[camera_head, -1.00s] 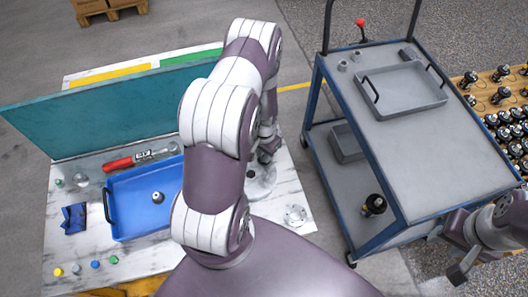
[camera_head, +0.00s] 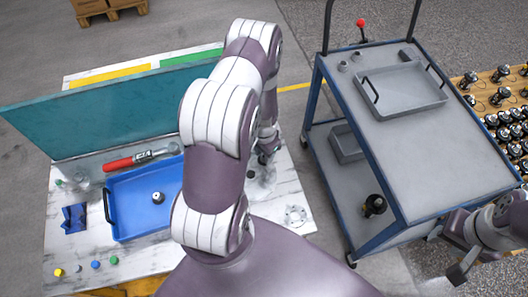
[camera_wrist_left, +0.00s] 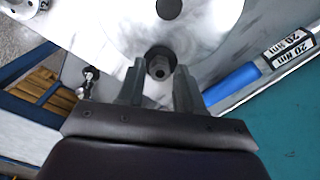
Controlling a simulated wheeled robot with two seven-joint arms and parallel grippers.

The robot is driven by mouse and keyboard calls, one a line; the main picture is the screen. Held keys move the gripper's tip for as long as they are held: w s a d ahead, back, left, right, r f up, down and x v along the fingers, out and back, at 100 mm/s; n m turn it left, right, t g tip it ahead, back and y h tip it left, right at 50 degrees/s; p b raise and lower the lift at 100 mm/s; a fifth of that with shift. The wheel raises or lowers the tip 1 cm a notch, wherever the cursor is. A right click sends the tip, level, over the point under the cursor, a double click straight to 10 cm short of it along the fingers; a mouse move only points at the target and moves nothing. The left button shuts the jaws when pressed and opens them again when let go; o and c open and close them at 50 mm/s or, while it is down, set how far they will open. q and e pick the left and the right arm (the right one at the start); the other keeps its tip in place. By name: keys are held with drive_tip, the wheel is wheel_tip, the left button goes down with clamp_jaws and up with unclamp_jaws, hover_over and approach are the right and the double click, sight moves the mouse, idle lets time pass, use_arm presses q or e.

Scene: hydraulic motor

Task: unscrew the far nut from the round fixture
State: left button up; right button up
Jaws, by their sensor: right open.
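The round fixture (camera_wrist_left: 215,25) is a pale metal disc at the top of the left wrist view. In the head view it is mostly hidden behind my left arm (camera_head: 262,185). A dark hexagonal nut (camera_wrist_left: 159,66) stands on its near part in the wrist view. A second dark round piece (camera_wrist_left: 169,8) shows at the top edge. My left gripper (camera_wrist_left: 159,82) is open, with its two fingers on either side of the first nut and gaps visible; I cannot tell how deep they reach. My right gripper (camera_head: 462,270) is open and empty beside the cart.
A blue tray (camera_head: 125,218) holding a small part lies left on the marble table. A red-handled torque wrench (camera_head: 120,163) lies behind it, before a teal panel (camera_head: 110,108). The grey cart (camera_head: 440,160) stands right. A flanged ring (camera_head: 296,215) lies near the table's right edge.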

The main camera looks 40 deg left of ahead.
use_arm(q)
drive_tip(key=m, duration=0.5)
drive_tip(key=shift+c, duration=0.3)
clamp_jaws()
drive_tip(key=n, duration=0.4)
drive_tip(key=shift+o, duration=0.3)
unclamp_jaws()
drive_tip(key=shift+r, duration=0.1)
